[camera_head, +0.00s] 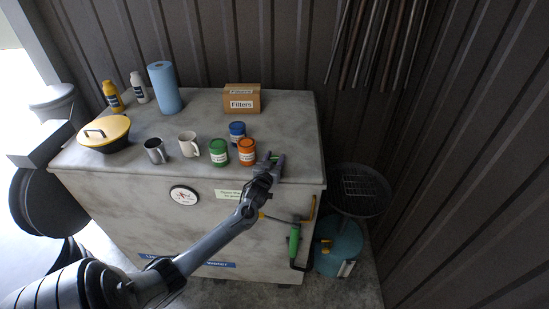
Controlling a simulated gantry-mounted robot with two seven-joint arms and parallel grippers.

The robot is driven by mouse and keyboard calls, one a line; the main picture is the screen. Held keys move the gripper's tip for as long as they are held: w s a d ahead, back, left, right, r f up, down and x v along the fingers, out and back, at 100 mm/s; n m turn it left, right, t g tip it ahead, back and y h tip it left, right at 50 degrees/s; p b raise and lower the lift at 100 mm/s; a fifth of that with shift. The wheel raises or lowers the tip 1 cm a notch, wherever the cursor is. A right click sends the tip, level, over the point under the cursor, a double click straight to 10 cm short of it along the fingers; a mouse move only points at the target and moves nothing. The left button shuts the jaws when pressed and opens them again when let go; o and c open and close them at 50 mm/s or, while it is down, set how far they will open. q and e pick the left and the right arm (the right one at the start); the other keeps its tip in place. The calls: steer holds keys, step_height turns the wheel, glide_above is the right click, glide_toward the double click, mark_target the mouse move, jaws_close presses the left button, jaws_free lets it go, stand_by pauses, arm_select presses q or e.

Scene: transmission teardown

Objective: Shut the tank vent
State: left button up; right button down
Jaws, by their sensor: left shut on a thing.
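A large grey block-shaped tank or cabinet (115,190) fills the middle of the head view, with labels on its front. My left gripper (272,166) is at the front right of its top edge, right of the orange can. It is shut on a small part there, mostly hidden by the fingers; a bit of green shows beside them. I cannot tell for sure that this part is the vent, or how far it is turned. A teal round canister (340,245) stands on the floor at the right. My right gripper is not in view.
Near the gripper stand an orange can (247,152), a green can (218,152) and a blue can (237,131). Mugs, a yellow-lidded pan (104,133), a blue roll (165,88) and a Filters box (242,99) stand farther off. A green-handled tool (294,242) hangs below.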

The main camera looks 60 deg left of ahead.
arm_select(q)
steer(key=shift+m+t+h, duration=0.7)
steer(key=shift+m+h, duration=0.1)
steer(key=shift+h, duration=0.3)
steer(key=o, duration=0.9)
steer(key=b+v, duration=0.1)
steer(key=v, duration=0.9)
steer(key=shift+s+d, duration=0.2)
steer(key=shift+s, duration=0.15)
